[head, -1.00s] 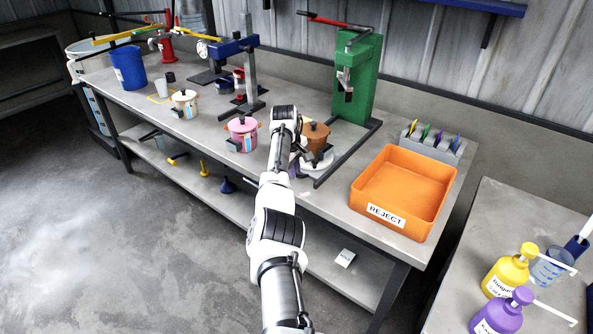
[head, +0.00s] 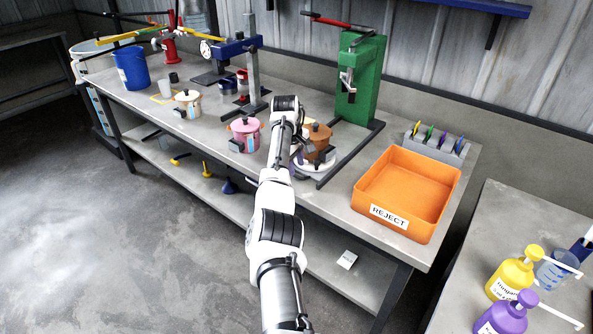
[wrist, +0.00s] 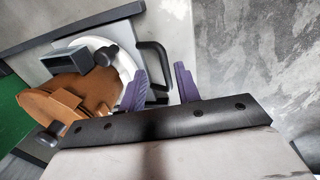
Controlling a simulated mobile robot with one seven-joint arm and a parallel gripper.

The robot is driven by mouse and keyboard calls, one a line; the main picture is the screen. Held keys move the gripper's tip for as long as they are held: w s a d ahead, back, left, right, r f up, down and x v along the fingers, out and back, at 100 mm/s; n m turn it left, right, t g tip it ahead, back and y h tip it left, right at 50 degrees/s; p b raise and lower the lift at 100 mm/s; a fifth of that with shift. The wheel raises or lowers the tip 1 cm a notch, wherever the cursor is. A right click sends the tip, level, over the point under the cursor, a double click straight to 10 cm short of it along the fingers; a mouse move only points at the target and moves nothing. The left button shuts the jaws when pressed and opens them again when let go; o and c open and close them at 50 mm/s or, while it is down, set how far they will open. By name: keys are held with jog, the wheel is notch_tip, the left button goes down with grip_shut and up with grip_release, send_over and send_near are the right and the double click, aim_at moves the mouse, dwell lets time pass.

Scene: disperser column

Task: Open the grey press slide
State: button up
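The green press (head: 362,85) stands at the back of the bench with its red lever raised. The grey press slide (wrist: 148,25) shows in the wrist view as a flat plate under a white disc (wrist: 122,57), with a dark D-shaped handle (wrist: 158,56) on its right edge. A brown lidded pot (wrist: 85,92) sits on the disc; in the head view this pot (head: 317,143) is at the press foot. My gripper (wrist: 160,82) is open, its purple fingers apart. In the picture the handle's bar lies between them; contact is unclear. My arm partly hides this spot in the head view.
A pink pot (head: 244,135) stands left of my wrist. An orange REJECT bin (head: 410,190) is right of the press, with a grey rack (head: 437,147) behind it. The press has a dark base frame (head: 350,155). The floor before the bench is clear.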

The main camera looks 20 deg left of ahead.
notch_tip(320, 180, up, 11)
jog(key=s+b, duration=0.2)
jog(key=shift+a+f, duration=0.15)
jog(key=shift+a, duration=0.3)
jog(key=shift+w, duration=0.1)
